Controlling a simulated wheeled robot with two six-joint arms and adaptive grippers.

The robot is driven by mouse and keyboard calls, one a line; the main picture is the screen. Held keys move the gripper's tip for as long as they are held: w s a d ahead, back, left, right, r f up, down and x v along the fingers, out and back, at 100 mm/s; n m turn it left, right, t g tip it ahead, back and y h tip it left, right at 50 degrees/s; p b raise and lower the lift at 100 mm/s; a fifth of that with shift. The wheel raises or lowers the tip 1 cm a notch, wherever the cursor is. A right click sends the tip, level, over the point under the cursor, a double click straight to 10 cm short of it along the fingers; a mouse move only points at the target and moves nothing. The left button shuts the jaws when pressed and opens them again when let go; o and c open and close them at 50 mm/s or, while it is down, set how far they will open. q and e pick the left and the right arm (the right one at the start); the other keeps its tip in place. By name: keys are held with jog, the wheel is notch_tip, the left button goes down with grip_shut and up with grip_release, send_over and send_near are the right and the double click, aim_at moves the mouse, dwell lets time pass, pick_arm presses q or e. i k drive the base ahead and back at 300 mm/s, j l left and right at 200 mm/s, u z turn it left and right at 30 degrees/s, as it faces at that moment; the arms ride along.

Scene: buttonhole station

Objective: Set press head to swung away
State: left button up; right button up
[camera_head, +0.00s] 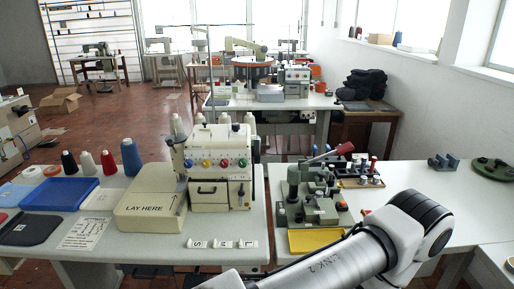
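A small green-grey hand press (311,196) stands on the table right of the sewing machine. Its lever with a red handle (331,154) slants up to the right. The press head appears to be the upper part of this press; I cannot tell from this view whether it is over the base or swung aside. A yellow plate (314,239) lies at the front of the press, partly behind my white arm link. Neither of my grippers is in view.
A cream buttonhole machine (219,165) with coloured knobs stands left of the press, beside a "LAY HERE" block (151,211). A rack of small tools (358,176) is right behind the press. Lettered tabs (222,244) lie in front. The right table is mostly clear.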

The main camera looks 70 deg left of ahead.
aim_at(297, 175)
jog(key=u, duration=1.6)
